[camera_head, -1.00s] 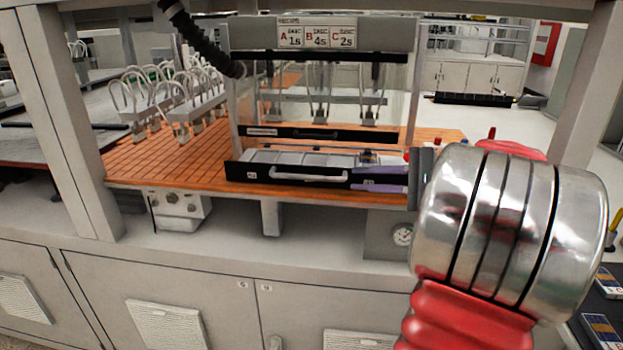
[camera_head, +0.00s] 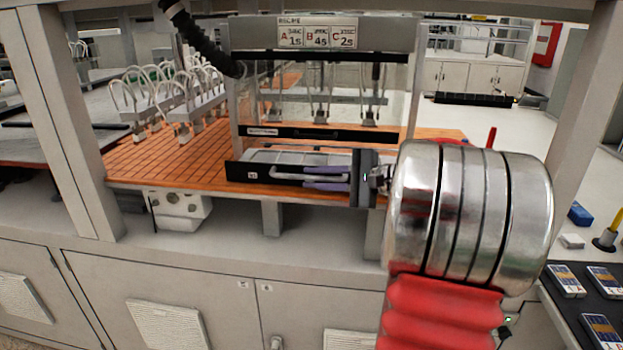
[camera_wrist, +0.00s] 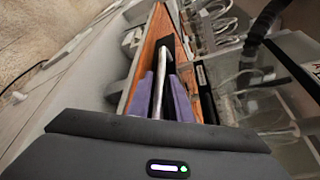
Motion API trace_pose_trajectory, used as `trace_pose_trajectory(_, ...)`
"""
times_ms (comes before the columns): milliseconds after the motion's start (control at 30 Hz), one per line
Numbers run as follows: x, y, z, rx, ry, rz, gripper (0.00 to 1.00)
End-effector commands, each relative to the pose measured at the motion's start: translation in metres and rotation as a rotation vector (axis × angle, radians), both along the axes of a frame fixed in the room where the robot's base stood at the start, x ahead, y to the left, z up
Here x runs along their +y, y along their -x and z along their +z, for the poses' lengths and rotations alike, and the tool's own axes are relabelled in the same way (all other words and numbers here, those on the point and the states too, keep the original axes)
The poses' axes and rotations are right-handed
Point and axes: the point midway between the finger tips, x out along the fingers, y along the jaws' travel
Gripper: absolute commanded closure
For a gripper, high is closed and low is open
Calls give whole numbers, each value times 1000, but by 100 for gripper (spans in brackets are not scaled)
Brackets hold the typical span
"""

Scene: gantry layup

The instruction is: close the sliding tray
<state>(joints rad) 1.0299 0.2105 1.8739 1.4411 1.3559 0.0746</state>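The sliding tray (camera_head: 243,171) stands drawn out at the front of the clear-walled station, its pale inside showing behind a black front panel. A silver bar handle (camera_head: 282,177) runs across that front. My gripper (camera_head: 312,178) reaches in from the right, with one purple finger above the handle and one below it. In the wrist view the handle (camera_wrist: 160,70) passes lengthwise between the two fingers of my gripper (camera_wrist: 163,82), which look apart around it. Whether either finger touches the bar is hard to tell. The gripper body hides the tray's right end.
An orange slatted deck (camera_head: 150,165) lies under the station. A rack of looped white tubes (camera_head: 165,100) stands left, and a black hose (camera_head: 200,42) hangs above. Frame posts flank the bench. Labelled packs (camera_head: 603,330) lie on a dark mat at the lower right.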

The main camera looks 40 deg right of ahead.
Motion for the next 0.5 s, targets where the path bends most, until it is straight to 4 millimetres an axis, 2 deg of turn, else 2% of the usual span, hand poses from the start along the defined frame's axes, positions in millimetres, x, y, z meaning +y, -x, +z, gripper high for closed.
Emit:
trace_pose_trajectory(200,5,-12,-3,0,0,0,82)
trace_pose_trajectory(433,5,-12,-3,0,0,0,82)
trace_pose_trajectory(500,5,-12,-3,0,0,0,85)
